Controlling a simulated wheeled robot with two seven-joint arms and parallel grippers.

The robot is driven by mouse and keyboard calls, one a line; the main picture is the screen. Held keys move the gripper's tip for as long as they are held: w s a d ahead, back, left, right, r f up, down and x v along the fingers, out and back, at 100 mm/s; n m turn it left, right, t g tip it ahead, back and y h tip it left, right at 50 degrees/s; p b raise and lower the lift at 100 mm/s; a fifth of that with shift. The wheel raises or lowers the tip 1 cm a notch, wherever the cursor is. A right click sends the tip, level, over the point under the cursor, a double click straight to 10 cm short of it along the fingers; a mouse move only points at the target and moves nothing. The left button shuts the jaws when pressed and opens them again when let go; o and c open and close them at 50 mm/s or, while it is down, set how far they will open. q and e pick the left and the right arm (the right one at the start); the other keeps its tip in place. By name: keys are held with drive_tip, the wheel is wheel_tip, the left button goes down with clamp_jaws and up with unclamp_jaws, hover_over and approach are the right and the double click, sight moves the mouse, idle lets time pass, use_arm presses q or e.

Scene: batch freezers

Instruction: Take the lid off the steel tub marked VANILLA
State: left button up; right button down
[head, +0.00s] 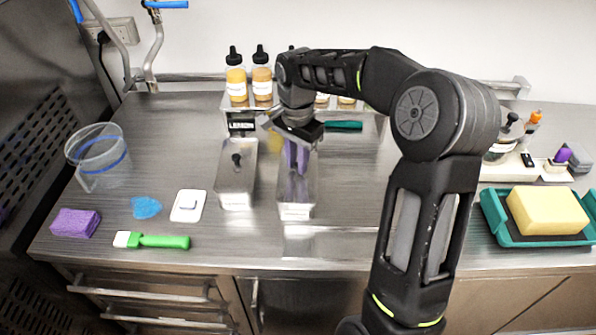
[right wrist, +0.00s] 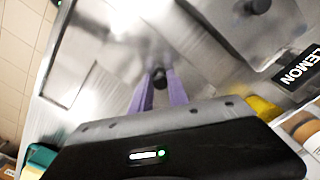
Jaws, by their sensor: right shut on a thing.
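Two steel tubs with black-knobbed lids stand side by side on the steel counter. The left tub (head: 236,185) has its lid on, and its label reads LEMON (right wrist: 298,70) in the right wrist view. My right gripper (head: 296,158) is over the right tub (head: 297,205), with its purple fingers pointing down. In the right wrist view the fingers (right wrist: 160,88) are shut on the black knob (right wrist: 159,78) of that tub's lid. The right tub's own label is hidden, so VANILLA cannot be read. I cannot tell whether its lid is raised. My left gripper is out of view.
Bottles (head: 237,80) stand on a rack behind the tubs. To the left are a clear container (head: 100,170), a purple sponge (head: 75,222), a white scale-like pad (head: 188,206) and a green-handled brush (head: 160,241). A teal tray (head: 497,225) holds a yellow block (head: 547,210) at right.

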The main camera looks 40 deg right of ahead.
idle(0.5)
wheel_tip(320, 180, up, 8)
drive_tip(key=shift+r+b, duration=0.1)
drive_tip(key=shift+b, duration=0.4)
drive_tip(key=shift+r+p, duration=0.95)
drive_tip(key=shift+p, duration=0.2)
